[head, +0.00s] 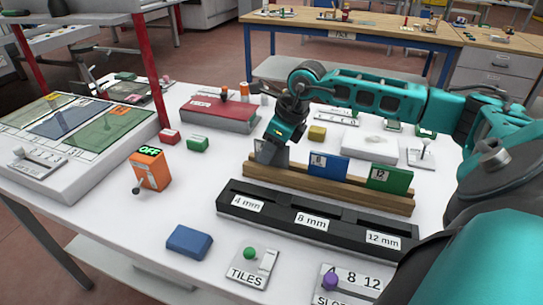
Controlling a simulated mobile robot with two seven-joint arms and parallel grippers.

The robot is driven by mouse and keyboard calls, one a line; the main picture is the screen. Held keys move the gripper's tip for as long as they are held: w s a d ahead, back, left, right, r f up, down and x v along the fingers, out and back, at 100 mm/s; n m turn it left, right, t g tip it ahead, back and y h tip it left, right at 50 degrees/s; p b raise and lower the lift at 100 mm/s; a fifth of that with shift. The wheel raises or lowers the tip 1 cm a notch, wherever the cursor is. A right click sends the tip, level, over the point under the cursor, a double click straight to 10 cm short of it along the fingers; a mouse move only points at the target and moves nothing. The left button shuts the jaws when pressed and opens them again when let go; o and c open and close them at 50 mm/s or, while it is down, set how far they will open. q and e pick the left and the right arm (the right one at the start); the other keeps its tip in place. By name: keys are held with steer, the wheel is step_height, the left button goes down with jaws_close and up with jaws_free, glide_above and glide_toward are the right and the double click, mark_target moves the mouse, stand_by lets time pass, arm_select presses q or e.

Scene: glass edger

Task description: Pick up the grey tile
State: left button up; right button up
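The grey tile (270,153) stands upright at the left end of the wooden rack (330,187). My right gripper (280,143) reaches down from above to the tile's top edge and hides part of it. I cannot tell whether its fingers are apart or closed on the tile. A blue tile (328,167) and a green tile (389,179) stand farther right in the same rack. My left gripper is not in view.
A black slotted block (315,220) marked 4 mm, 8 mm and 12 mm lies in front of the rack. A blue block (189,242), a TILES lever panel (253,266) and an orange OFF switch box (150,169) are nearby. White table is clear between them.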

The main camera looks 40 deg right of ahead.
steer(key=shift+w+a+f, duration=0.1)
steer(key=shift+w+f, duration=0.05)
steer(key=shift+f, duration=0.3)
jaws_close()
stand_by(1.1)
